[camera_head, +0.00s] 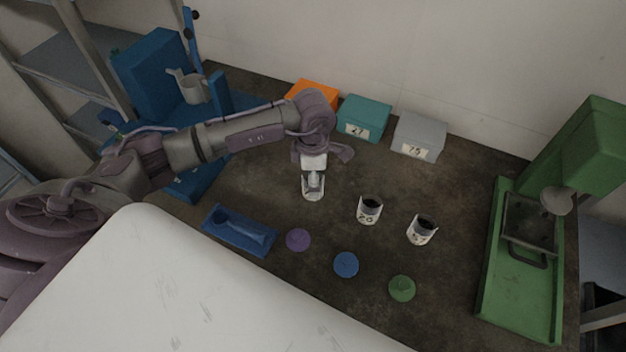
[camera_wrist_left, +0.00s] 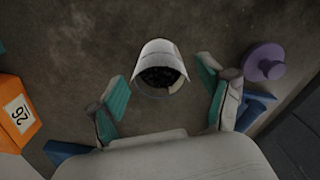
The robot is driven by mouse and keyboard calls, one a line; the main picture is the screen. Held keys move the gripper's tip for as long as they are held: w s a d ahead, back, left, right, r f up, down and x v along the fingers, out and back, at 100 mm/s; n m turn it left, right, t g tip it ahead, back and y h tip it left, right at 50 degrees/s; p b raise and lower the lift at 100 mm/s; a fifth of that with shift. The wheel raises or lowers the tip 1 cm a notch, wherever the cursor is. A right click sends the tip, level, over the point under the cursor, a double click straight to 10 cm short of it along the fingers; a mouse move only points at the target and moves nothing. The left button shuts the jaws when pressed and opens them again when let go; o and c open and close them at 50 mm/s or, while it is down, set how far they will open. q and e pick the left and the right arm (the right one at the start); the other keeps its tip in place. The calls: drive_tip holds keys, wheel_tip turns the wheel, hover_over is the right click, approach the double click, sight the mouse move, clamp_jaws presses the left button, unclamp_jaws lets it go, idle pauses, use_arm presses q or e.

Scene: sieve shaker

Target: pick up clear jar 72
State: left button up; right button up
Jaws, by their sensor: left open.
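A clear jar (camera_head: 313,188) with a white label stands upright on the dark bench, directly below my left gripper (camera_head: 315,166). Its number is not readable, so I cannot confirm that it is jar 72. In the left wrist view the jar (camera_wrist_left: 160,73) has dark contents and sits centred between the spread teal-padded fingers of my left gripper (camera_wrist_left: 163,88). The fingers are open with a gap on both sides of the jar. Two more labelled jars with dark contents stand to the right, one marked 20 (camera_head: 369,210) and another (camera_head: 422,230). My right gripper is not in view.
Purple (camera_head: 298,240), blue (camera_head: 346,265) and green (camera_head: 402,289) lids lie in front of the jars, beside a blue tray (camera_head: 228,238). Orange (camera_head: 318,90), teal (camera_head: 363,118) and grey (camera_head: 419,137) boxes line the wall. A green machine (camera_head: 520,290) stands right, a blue one (camera_head: 155,75) left.

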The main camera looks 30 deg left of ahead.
use_arm(q)
drive_tip(key=shift+f, duration=0.65)
drive_tip(key=c, duration=1.4)
drive_tip(key=shift+r, duration=0.1)
drive_tip(key=shift+c, duration=0.2)
drive_tip(key=shift+r, duration=0.1)
